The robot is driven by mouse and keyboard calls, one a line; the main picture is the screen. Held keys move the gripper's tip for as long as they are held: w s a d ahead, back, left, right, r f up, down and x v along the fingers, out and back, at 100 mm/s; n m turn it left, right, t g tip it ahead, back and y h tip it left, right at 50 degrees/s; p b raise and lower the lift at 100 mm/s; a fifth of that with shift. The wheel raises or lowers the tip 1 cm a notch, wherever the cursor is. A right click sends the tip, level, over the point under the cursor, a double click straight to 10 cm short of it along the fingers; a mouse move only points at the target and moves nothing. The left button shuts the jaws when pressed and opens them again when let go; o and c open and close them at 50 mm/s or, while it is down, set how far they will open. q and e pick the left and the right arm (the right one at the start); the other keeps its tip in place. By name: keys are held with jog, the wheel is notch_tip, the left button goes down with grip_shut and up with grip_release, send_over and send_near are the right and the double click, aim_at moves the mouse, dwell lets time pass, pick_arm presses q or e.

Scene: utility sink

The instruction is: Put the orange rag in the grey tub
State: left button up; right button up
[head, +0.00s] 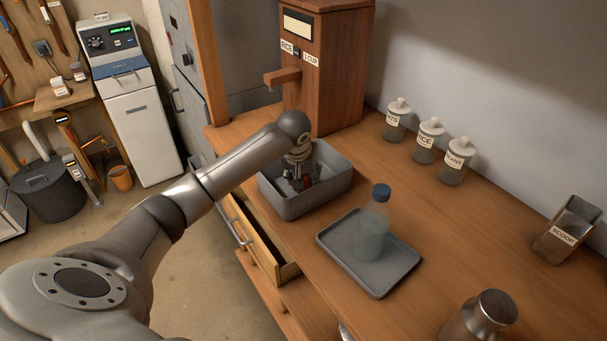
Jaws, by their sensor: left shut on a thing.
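The grey tub (318,204) stands on the wooden counter, below the wooden dispenser. My left gripper (301,184) points down into the tub and is shut on a small reddish-orange thing that I take for the orange rag (307,182). Only a little of the rag shows between and beside the fingers. I cannot tell whether the rag touches the tub floor. My right gripper is not in view.
A grey tray (388,279) holding a clear bottle (373,225) with a blue cap is close to the tub. Three labelled jars (428,140) and a scoop holder (566,231) line the wall. An open drawer (262,239) juts out below the counter.

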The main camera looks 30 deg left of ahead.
pick_arm(q)
jog(key=o, duration=0.9)
jog(key=shift+o, duration=0.2)
jog(key=shift+r, duration=0.1)
jog(key=shift+r, duration=0.35)
jog(key=b+v, duration=0.2)
jog(key=v, duration=0.9)
jog(key=shift+s, duration=0.2)
